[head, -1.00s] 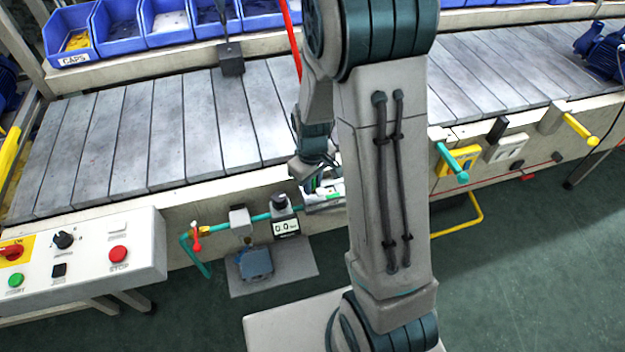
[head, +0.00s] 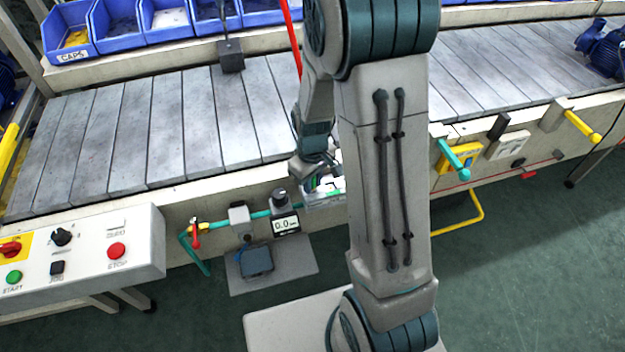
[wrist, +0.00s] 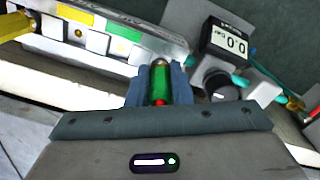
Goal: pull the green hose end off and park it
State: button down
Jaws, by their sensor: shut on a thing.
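The green hose end (wrist: 161,77) is a green sleeve with a brass-coloured tip and some red below it. My gripper (wrist: 160,92) is shut on it in the wrist view, one blue-grey finger on each side. Its tip is beside a pale metal block (wrist: 138,50) with yellow and green labels; I cannot tell whether it touches the block. In the head view my gripper (head: 318,182) is at the conveyor's front side, partly hidden by my arm. The hose behind the end is hidden.
A gauge reading 0.0 (head: 286,225) and a teal pipe (head: 216,223) are left of my gripper. A teal peg (head: 457,162) and a yellow peg (head: 583,127) stick out from the conveyor front at right. A control box (head: 80,250) stands at front left.

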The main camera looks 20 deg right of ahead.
jog(key=shift+f+b, duration=0.3)
jog(key=shift+b, duration=0.1)
dwell(1.2)
jog(key=c, duration=1.2)
grip_release()
jog(key=shift+o, duration=0.4)
jog(key=shift+r, duration=0.1)
jog(key=shift+r+p, duration=2.65)
jog(key=shift+r, duration=0.8)
notch_tip(320, 180, up, 14)
